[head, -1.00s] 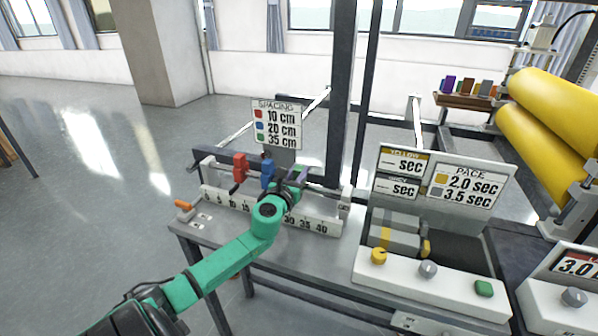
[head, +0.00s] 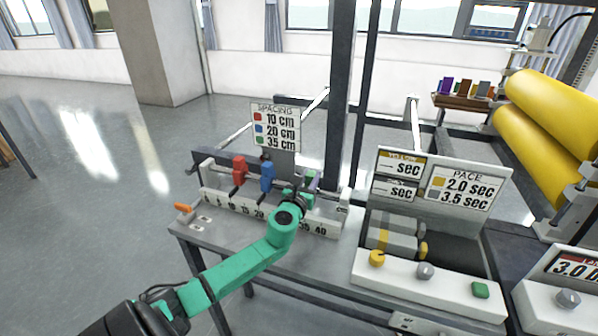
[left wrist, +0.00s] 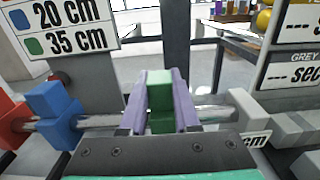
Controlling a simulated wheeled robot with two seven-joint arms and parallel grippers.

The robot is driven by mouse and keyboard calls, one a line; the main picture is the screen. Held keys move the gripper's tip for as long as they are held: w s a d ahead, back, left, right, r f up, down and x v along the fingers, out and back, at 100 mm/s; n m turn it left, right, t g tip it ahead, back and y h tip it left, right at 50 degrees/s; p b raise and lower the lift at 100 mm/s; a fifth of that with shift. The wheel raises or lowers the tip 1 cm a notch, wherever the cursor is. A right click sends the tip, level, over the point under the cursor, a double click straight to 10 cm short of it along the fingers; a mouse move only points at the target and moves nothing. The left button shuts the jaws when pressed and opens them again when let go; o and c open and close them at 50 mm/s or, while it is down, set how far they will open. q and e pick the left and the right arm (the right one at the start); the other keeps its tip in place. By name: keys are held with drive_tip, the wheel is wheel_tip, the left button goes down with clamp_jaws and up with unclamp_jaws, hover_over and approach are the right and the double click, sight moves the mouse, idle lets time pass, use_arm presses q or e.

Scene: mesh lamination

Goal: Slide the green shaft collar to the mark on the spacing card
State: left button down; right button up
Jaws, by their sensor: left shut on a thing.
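The green shaft collar (left wrist: 160,98) sits on the metal shaft (left wrist: 212,113), between the two purple fingers of my left gripper (left wrist: 160,105), which are shut on it. In the head view my left gripper (head: 309,186) is at the right part of the shaft, and its wrist hides part of the scale below. The spacing card (head: 275,128) lists red 10 cm, blue 20 cm and green 35 cm. The scale (head: 248,210) shows 35 and 40 just right of my wrist. The collar's exact reading is hidden. My right gripper is out of view.
The blue collar (head: 267,177) and red collar (head: 239,170) are on the shaft to the left, apart from my gripper. A shaft end support (head: 344,200) stands close on the right. The pace panel (head: 430,285) with knobs is further right.

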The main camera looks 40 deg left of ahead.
use_arm(q)
drive_tip(key=shift+w+d, duration=0.25)
drive_tip(key=shift+d, duration=0.35)
drive_tip(key=shift+s+a, duration=0.1)
drive_tip(key=shift+a, duration=0.05)
drive_tip(key=c, duration=0.6)
unclamp_jaws()
drive_tip(key=shift+a, duration=0.1)
drive_tip(key=shift+c, duration=0.2)
drive_tip(key=b+v, duration=0.1)
drive_tip(key=v, duration=1.3)
drive_tip(key=shift+s, duration=0.3)
